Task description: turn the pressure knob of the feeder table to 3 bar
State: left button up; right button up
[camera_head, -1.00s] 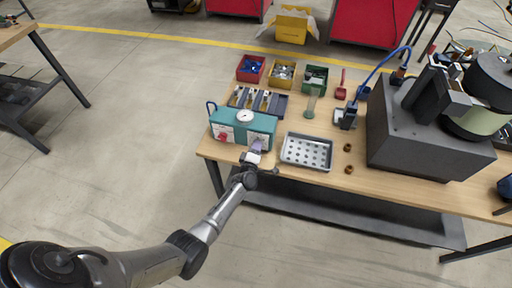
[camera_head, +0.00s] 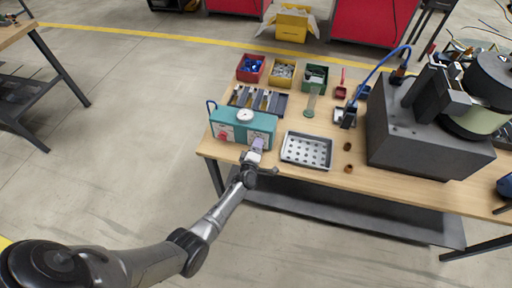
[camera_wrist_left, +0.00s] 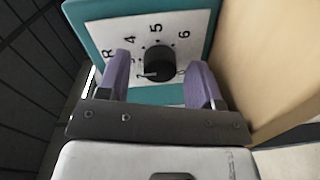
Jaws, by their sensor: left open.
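The teal control box (camera_head: 232,125) stands at the front left of the wooden table, with a round white gauge (camera_head: 245,115) on top. In the left wrist view, its black pressure knob (camera_wrist_left: 159,65) sits on a white dial plate (camera_wrist_left: 170,24) marked with numbers including 4, 5 and 6. The knob's white mark points to the picture's lower left; its exact reading is unclear. My left gripper (camera_head: 258,146) is at the box's front right. Its purple fingers (camera_wrist_left: 160,60) are open, one on each side of the knob, with gaps visible. My right gripper is not in view.
A perforated grey tray (camera_head: 283,151) lies right of the box. Tools lie on a grey rack (camera_head: 280,104) behind it, with red, yellow and green bins (camera_head: 251,68) further back. A red switch (camera_head: 223,136) is on the box's front left. The large feeder machine (camera_head: 420,140) stands at right.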

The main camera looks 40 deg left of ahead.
pick_arm(q)
jog(key=shift+s+d, duration=0.25)
jog(key=shift+s, duration=0.2)
jog(key=p+v, duration=0.2)
jog(key=v, duration=1)
jog(key=shift+s+p, duration=0.35)
jog(key=shift+d, duration=0.1)
